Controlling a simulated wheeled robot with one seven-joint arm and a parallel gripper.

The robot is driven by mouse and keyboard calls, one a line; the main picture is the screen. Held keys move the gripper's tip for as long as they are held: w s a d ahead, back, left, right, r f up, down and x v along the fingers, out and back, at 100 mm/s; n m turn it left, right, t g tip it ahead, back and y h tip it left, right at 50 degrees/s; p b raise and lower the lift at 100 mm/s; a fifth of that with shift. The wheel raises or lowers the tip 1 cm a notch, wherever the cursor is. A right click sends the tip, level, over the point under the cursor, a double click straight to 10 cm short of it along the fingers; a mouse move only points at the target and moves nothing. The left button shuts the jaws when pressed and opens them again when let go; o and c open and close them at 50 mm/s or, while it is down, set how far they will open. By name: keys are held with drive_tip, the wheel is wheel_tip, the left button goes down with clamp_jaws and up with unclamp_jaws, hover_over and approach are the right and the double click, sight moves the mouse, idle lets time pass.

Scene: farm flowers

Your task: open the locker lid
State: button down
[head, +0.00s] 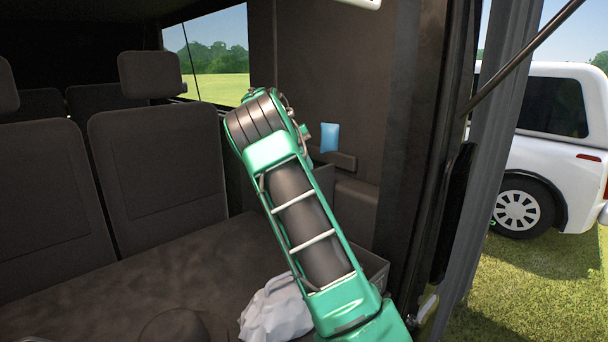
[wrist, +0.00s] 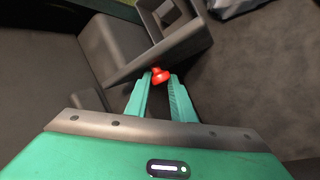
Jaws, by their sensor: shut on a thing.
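My gripper (wrist: 161,82) shows in the wrist view, its two green fingers on either side of a small red knob (wrist: 160,75). The fingers are shut on the knob. Just beyond it is the dark grey rim of a box-like locker (wrist: 183,40), with a hollow behind the rim. I cannot tell the lid's edges apart from the locker, or how far the lid stands open. In the head view my green arm covers most of the locker, and only a grey corner (head: 374,266) shows at its right. My gripper and the knob are hidden there.
Dark seats (head: 158,165) stand at the left of the vehicle's interior. A pale crumpled bag (head: 272,312) lies beside my arm on the dark floor. A blue item (head: 329,137) is on the side wall. A white vehicle (head: 550,150) stands outside on grass.

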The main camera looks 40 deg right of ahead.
drive_tip(key=shift+w+a+f, duration=0.15)
drive_tip(key=shift+a+f, duration=0.4)
drive_tip(key=shift+a, duration=0.05)
drive_tip(key=c, duration=1.5)
unclamp_jaws()
drive_tip(key=shift+d+r, duration=0.1)
drive_tip(key=shift+d, duration=0.1)
drive_tip(key=shift+r, duration=0.2)
